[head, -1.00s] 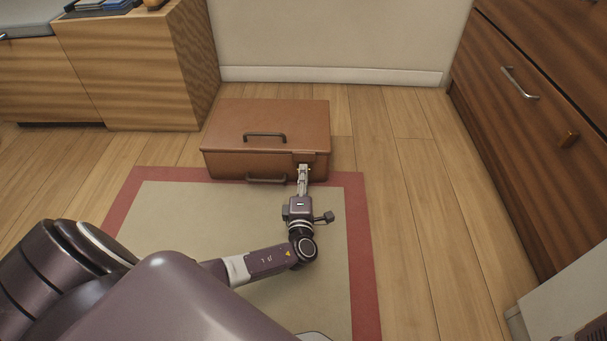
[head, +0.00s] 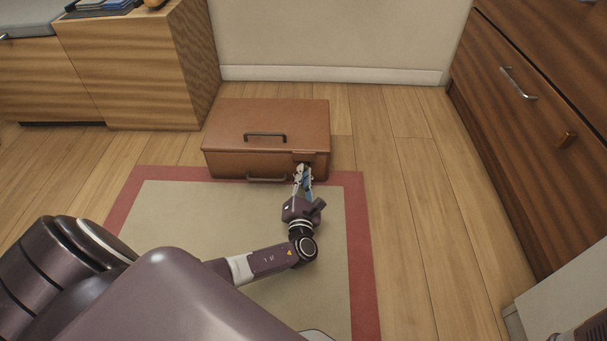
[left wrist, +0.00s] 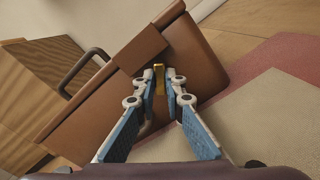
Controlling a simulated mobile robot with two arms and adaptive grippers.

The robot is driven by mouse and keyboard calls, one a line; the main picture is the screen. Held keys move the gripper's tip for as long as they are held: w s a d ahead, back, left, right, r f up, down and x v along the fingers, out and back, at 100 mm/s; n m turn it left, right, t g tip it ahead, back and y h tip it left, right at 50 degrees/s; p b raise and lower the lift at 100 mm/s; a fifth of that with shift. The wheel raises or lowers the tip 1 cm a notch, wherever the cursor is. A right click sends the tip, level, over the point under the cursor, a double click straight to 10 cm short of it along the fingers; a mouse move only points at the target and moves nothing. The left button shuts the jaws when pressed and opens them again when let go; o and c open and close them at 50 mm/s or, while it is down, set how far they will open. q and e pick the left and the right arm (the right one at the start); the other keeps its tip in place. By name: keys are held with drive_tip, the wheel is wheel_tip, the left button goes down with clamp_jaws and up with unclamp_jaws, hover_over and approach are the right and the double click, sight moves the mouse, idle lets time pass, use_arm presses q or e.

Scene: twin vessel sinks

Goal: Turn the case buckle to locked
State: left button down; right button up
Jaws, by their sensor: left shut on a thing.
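The brown case (head: 225,133) lies on the floor with its lid down, at the back edge of the rug. It also fills much of the left wrist view (left wrist: 100,110). A small brass buckle (left wrist: 160,79) shows on the case front, just under a brown flap (left wrist: 140,48). My left gripper (head: 303,169) reaches the right part of the case front. In the left wrist view its fingertips (left wrist: 160,76) are closed on the buckle, one on each side. The fingers hide the buckle in the head view. My right gripper is not in view.
A dark handle (head: 264,136) is on the case lid and another (head: 266,179) on its front. A wooden cabinet (head: 135,75) stands at the left and a dark drawer unit (head: 530,130) at the right. The red-bordered rug (head: 190,235) lies in front, clear around my arm.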

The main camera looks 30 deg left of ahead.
use_arm(q)
drive_tip(key=n, duration=0.4)
drive_tip(key=shift+f+b, duration=0.15)
drive_tip(key=shift+b, duration=0.25)
drive_tip(key=shift+n+b, duration=0.3)
drive_tip(key=shift+n, duration=1.3)
drive_tip(key=c, duration=2.3)
unclamp_jaws()
drive_tip(key=shift+s, duration=0.1)
drive_tip(key=v, duration=1.2)
